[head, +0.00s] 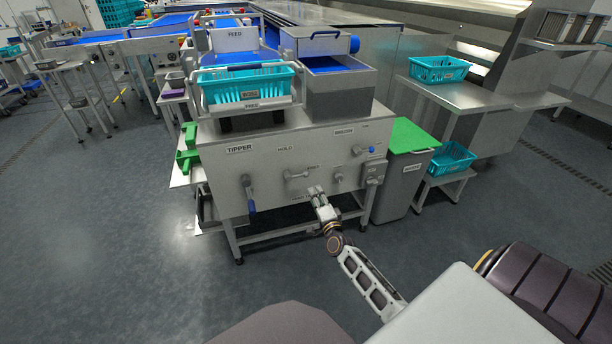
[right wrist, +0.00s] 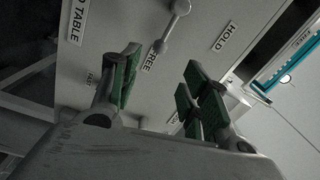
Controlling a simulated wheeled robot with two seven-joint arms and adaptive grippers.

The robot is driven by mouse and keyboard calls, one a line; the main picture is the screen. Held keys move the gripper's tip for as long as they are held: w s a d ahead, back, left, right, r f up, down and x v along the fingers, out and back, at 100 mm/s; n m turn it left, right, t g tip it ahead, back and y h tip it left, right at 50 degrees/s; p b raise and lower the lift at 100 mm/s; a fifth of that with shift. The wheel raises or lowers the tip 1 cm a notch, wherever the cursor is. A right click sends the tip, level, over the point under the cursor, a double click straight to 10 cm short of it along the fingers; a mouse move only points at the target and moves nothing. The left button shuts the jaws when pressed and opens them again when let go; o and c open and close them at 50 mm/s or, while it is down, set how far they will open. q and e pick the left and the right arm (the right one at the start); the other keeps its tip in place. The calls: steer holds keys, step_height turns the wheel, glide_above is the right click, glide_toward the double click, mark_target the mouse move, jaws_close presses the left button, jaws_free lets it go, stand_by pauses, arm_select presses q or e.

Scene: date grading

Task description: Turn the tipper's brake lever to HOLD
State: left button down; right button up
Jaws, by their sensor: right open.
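The tipper (head: 270,205) is a grey metal cabinet with a front panel. Its brake lever (head: 296,175) is a short grey handle that lies about level, its end toward the FREE label (head: 313,168); the HOLD label (head: 285,149) is above it. In the right wrist view the lever (right wrist: 169,27) is at the top, its end by the FREE label (right wrist: 159,46), away from HOLD (right wrist: 225,37). My right gripper (head: 316,190) is open and empty, just below and right of the lever, apart from it. It shows green pads in the right wrist view (right wrist: 160,72). My left gripper is out of view.
A blue-handled lever (head: 249,195) hangs at the panel's left, and a blue-knobbed one (head: 369,150) is at its right. A teal crate (head: 246,88) sits on top. A bin with a green lid (head: 408,137) stands at the right. The floor in front is clear.

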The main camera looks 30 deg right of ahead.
mark_target(306, 173)
steer(key=shift+w, duration=0.1)
steer(key=shift+b+x, duration=2.15)
steer(key=shift+x, duration=4.65)
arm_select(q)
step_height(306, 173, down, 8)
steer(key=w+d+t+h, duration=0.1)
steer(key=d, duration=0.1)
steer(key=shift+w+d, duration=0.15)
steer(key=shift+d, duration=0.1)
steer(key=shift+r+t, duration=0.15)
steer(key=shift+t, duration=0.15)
arm_select(e)
steer(key=shift+c, duration=0.5)
jaws_close()
